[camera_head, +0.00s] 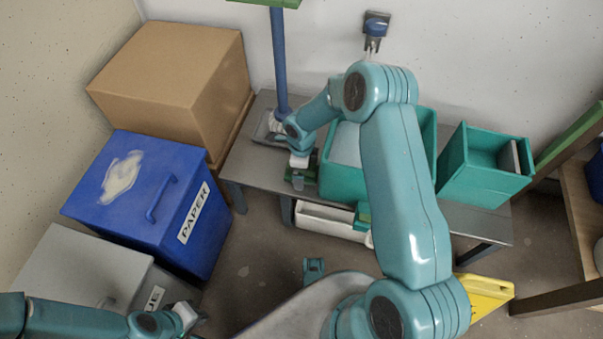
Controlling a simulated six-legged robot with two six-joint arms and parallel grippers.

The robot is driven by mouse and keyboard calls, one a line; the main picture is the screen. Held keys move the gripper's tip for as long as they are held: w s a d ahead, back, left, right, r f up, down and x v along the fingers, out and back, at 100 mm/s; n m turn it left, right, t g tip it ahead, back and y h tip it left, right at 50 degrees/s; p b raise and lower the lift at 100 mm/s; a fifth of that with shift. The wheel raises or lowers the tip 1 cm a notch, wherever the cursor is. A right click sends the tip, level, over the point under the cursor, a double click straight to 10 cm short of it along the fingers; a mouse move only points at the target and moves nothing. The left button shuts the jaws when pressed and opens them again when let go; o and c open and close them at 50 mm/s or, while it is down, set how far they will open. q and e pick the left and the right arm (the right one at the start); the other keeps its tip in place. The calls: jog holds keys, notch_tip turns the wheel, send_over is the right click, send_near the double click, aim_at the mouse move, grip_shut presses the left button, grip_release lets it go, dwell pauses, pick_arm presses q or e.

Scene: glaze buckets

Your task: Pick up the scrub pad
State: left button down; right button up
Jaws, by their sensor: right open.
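A small dark green patch (312,171), which looks like the scrub pad, shows at the front edge of the grey metal table (258,165), left of the large teal bin. My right gripper (298,184) is open and points down right at this patch. Its fingers cover part of the patch, and I cannot tell whether they touch it or have it between them. My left gripper (192,319) is low at the left, far from the pad, near the grey bin. It is small and partly cut off, so its jaws are unclear.
A large teal bin (340,181) and a smaller teal box (484,184) stand on the table. A blue post (279,70) rises behind the gripper. A white tub (325,222) sits below. A blue PAPER bin (135,200), cardboard box (175,75) and grey bin (75,265) line the left.

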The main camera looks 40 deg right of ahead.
jog(key=shift+f, duration=0.15)
jog(key=c, duration=1.2)
jog(key=shift+o, duration=0.2)
notch_tip(320, 180, up, 28)
jog(key=p, duration=0.8)
jog(key=shift+p, duration=0.35)
